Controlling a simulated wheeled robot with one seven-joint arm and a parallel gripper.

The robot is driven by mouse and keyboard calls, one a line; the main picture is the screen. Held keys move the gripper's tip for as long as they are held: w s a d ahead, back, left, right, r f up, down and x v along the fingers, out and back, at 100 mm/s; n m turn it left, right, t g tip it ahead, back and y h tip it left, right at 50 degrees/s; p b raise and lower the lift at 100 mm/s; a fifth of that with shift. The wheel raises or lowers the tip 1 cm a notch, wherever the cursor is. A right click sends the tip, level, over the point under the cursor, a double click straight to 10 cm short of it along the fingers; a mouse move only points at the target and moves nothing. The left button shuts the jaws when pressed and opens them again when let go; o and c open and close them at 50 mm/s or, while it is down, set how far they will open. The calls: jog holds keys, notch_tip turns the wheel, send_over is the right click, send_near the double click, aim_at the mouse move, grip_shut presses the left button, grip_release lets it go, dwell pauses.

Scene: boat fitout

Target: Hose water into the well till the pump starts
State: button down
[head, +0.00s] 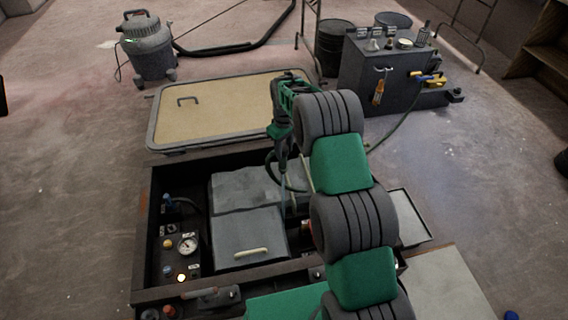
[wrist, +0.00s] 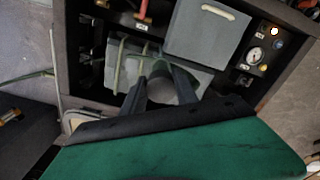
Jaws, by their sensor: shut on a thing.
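My gripper (head: 281,158) points down over the right part of an open sunken well (head: 145,235) in the floor. In the wrist view its two dark fingers (wrist: 161,84) are shut on a dark green, rounded piece, seemingly the hose nozzle (wrist: 160,68). A thin stream or tube shows below the gripper in the head view; I cannot tell which. The green hose (head: 400,125) runs from the dark bench and passes behind my arm. Water in the well and the pump itself cannot be made out.
Grey boxes (head: 248,235), one with a pale handle, fill the middle of the well. A tan hatch lid (head: 220,105) lies behind it. A dark bench (head: 375,80) with tools stands back right, a shop vacuum (head: 148,45) back left. Floor at left is clear.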

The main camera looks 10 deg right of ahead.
aim_at(284, 166)
jog(key=shift+w+f, duration=0.15)
jog(key=shift+f, duration=0.45)
jog(key=shift+w+f, duration=0.15)
jog(key=shift+f, duration=0.45)
notch_tip(284, 166, down, 8)
jog(key=b, duration=0.5)
jog(key=shift+r, duration=0.2)
dwell(0.9)
